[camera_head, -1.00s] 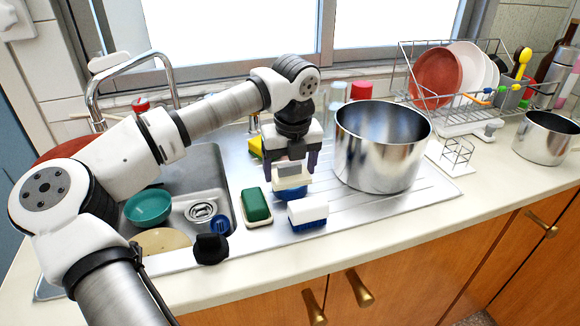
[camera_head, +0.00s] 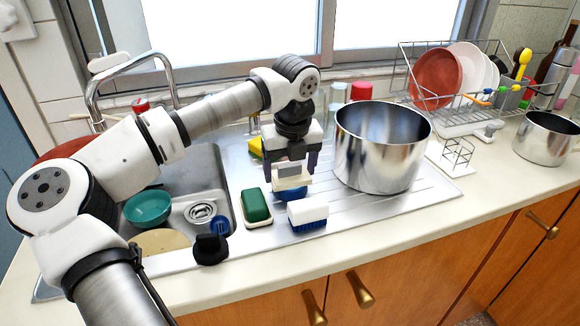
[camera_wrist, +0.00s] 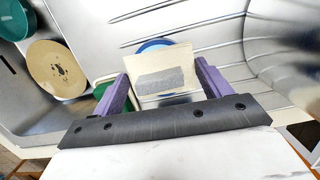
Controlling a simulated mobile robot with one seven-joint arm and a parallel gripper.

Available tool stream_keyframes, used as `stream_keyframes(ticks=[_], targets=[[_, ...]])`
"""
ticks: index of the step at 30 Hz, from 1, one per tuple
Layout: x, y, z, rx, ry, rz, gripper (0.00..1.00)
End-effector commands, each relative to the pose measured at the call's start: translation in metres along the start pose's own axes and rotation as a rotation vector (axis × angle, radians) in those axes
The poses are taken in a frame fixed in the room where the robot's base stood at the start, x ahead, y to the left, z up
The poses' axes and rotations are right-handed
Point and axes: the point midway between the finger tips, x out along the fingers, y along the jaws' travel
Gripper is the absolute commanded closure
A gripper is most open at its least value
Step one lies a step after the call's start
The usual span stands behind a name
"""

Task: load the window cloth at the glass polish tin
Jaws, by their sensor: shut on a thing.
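A folded cream cloth (camera_head: 291,183), taken as the window cloth, is between the purple fingers of my gripper (camera_head: 290,168), which is shut on it. In the wrist view the cloth (camera_wrist: 150,60) shows a grey patch on its face, between my gripper's fingers (camera_wrist: 161,74). A round blue thing (camera_head: 293,194), likely the glass polish tin, is right below the cloth on the drainboard. Its blue edge (camera_wrist: 152,45) shows behind the cloth in the wrist view. The cloth hides most of it, and I cannot tell if they touch.
A white-and-blue brush (camera_head: 308,214) and a green sponge in a dish (camera_head: 256,207) lie close in front. A large steel pot (camera_head: 378,160) stands right of my gripper. A yellow sponge (camera_head: 255,146) is behind. The sink with a teal bowl (camera_head: 148,208) is left.

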Motion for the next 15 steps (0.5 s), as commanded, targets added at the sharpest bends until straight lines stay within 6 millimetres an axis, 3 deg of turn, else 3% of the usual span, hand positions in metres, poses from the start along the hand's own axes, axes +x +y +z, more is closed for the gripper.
stream_keyframes(ticks=[5, 15], targets=[[-0.005, 0.0, 0.0, 0.0, 0.003, 0.001, 0.42], [-0.033, 0.0, 0.005, -0.001, 0.001, 0.001, 0.42]])
